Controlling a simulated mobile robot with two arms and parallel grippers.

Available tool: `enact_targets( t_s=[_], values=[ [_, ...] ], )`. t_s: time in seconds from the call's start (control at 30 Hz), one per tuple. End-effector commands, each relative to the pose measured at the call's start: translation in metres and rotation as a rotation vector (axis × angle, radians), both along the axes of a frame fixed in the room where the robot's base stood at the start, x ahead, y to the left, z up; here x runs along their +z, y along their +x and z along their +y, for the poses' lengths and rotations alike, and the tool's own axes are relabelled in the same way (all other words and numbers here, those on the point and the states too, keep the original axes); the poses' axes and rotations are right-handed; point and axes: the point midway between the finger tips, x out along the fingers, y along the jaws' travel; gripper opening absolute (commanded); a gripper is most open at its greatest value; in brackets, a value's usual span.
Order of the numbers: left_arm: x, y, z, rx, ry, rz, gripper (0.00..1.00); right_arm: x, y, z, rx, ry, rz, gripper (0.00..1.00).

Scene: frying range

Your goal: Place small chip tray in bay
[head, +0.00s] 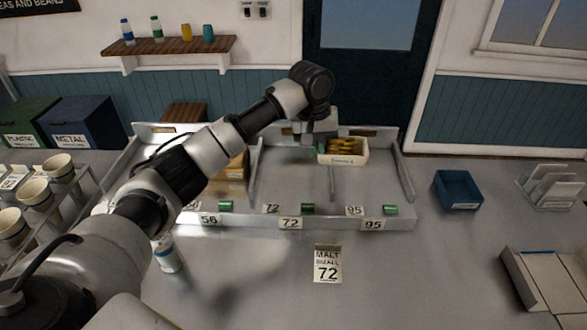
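The small chip tray (350,159) is a white box with yellow contents and a printed front. It is at the back of the bay rack (258,222), around the line between the middle bay, labelled 72, and the right bay, labelled 95. I cannot tell whether it rests there or hangs above. My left gripper (315,141) is at the tray's left end, pointing down. Its fingers are small and partly hidden, so their opening and any grip are unclear. My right gripper is out of view.
A brown item (237,166) stands in the left bay, partly behind my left arm. A card (327,264) reading 72 is in front of the rack. A blue bin (457,190) and a card holder (551,187) stand right. Cups (38,196) stand left. The front-right counter centre is clear.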

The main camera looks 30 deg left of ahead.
Motion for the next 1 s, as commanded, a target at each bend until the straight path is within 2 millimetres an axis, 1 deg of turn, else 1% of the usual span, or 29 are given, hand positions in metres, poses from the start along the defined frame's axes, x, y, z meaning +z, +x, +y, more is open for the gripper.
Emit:
enact_targets(
  t_s=[0.03,0.1,0.17,0.23,0.27,0.5,0.6,0.7,0.87,1.0],
  values=[
    [0.005,0.006,0.000,0.012,-0.002,0.000,0.00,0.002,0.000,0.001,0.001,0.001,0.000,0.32],
    [0.008,0.010,0.003,0.024,-0.001,0.000,0.00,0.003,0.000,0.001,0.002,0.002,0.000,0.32],
    [0.008,0.011,0.007,0.029,0.000,0.000,0.00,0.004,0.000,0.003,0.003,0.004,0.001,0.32],
    [0.004,0.010,0.015,0.033,0.000,0.002,0.00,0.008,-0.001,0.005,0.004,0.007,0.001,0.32],
    [0.001,0.008,0.021,0.034,0.001,0.002,0.00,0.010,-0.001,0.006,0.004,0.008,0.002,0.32],
    [-0.030,-0.009,0.073,0.036,0.003,0.005,0.00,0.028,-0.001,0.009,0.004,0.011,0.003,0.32],
    [-0.043,-0.015,0.093,0.034,0.003,0.004,0.00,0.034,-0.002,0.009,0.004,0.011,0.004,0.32],
    [-0.052,-0.019,0.106,0.032,0.001,0.002,0.00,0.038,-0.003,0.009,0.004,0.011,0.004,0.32],
    [-0.061,-0.021,0.115,0.030,0.001,0.001,0.00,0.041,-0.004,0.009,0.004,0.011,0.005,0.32],
    [-0.079,-0.022,0.115,0.031,0.000,0.004,0.00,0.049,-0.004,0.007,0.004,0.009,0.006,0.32]
  ],
)
